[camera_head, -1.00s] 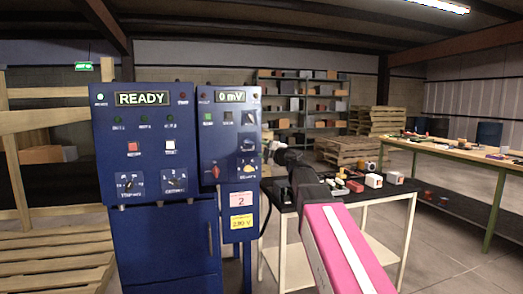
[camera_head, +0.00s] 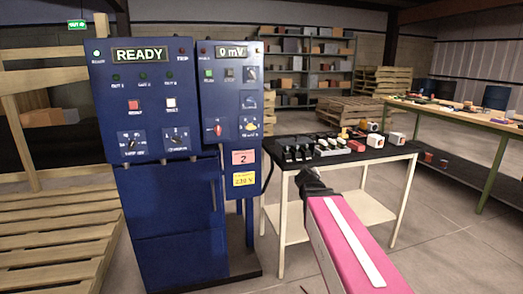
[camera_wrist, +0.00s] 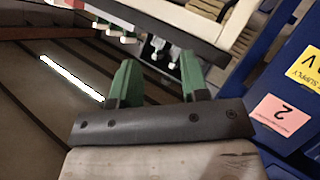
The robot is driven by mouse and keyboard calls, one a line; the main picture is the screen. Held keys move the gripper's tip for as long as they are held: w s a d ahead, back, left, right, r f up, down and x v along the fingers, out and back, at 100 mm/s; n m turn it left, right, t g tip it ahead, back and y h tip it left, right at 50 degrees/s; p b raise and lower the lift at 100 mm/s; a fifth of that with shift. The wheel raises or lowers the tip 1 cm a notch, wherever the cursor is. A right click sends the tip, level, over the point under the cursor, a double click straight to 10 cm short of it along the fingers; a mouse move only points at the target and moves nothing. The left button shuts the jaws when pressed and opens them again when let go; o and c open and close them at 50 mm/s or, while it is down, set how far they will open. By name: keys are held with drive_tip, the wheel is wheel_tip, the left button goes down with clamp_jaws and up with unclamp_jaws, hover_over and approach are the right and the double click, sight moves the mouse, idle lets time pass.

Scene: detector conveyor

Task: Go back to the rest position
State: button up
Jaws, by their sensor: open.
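My pink arm reaches in from the bottom right of the head view, and its dark end (camera_head: 314,186) is in front of the black-topped cart, below the tabletop's near edge. In the wrist view my gripper (camera_wrist: 157,75) shows two green fingers spread apart with nothing between them. The blue control cabinet (camera_head: 168,225) stands at the left, and its left display reads READY while its right display reads 0 mV. The cart (camera_head: 372,152) carries several small parts in red, white, yellow and black. The wrist picture is tilted, with the cart edge across its top.
A green-legged workbench (camera_head: 460,116) with loose items stands at the right. Wooden pallets (camera_head: 350,110) and shelving (camera_head: 305,65) are at the back. A wooden rack (camera_head: 55,240) is at the far left. The floor at the right front is clear.

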drive_tip(key=s+a+f+m+g+y, duration=0.2)
drive_tip(key=s+f+g, duration=1.1)
drive_tip(key=s+f, duration=0.9)
wheel_tip(320, 180, down, 2)
drive_tip(key=shift+s+m+y, duration=0.4)
drive_tip(key=shift+m+y, duration=0.3)
drive_tip(key=shift+y, duration=0.3)
drive_tip(key=shift+a, duration=0.2)
